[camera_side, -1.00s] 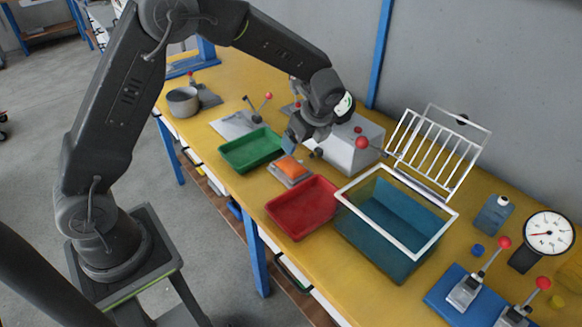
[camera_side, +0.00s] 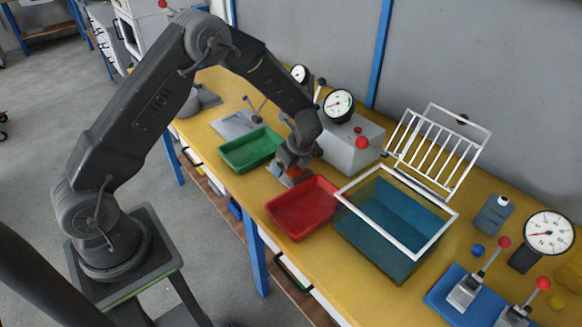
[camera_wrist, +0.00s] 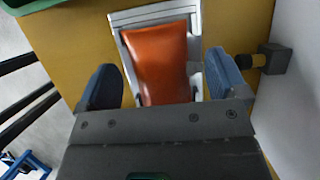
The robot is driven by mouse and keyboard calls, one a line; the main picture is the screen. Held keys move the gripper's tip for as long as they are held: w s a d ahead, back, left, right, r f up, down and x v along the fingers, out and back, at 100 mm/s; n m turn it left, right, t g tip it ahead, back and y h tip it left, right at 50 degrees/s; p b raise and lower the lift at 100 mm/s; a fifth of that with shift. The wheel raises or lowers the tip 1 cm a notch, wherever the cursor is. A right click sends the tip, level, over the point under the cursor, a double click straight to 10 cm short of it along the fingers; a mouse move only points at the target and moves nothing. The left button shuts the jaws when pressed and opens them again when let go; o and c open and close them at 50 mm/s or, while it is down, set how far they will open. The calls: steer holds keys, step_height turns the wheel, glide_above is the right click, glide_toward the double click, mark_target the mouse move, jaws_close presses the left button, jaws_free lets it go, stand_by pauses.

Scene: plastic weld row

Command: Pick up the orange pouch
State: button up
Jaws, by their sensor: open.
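The orange pouch (camera_wrist: 158,58) lies on a light grey plate (camera_wrist: 125,18) in the wrist view. My gripper (camera_wrist: 162,85) is open, with one blue-grey finger to each side of the pouch's lower part and a visible gap to it. The near end of the pouch is hidden behind my gripper body. In the side view my gripper (camera_side: 289,168) is low over the plate, between the green and red trays, and covers most of the pouch (camera_side: 296,172). I cannot tell the exact height of the fingertips.
A green tray (camera_side: 249,163) and a red tray (camera_side: 301,229) flank the plate. A grey box (camera_side: 352,158) with red knobs stands behind it. A clear blue tank (camera_side: 385,256) with a white frame is to the right. The table's front edge is close.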

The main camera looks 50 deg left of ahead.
steer(key=shift+c, duration=0.3)
steer(key=shift+s+f, duration=0.1)
steer(key=c, duration=0.8)
steer(key=shift+r, duration=0.7)
step_height(320, 180, up, 3)
steer(key=s+a+r, duration=0.2)
steer(key=a, duration=0.1)
steer(key=s+a+r, duration=0.2)
steer(key=a, duration=0.1)
steer(key=s+a+r, duration=0.2)
steer(key=s+a, duration=0.1)
steer(key=shift+a+r, duration=0.15)
steer(key=shift+r, duration=0.2)
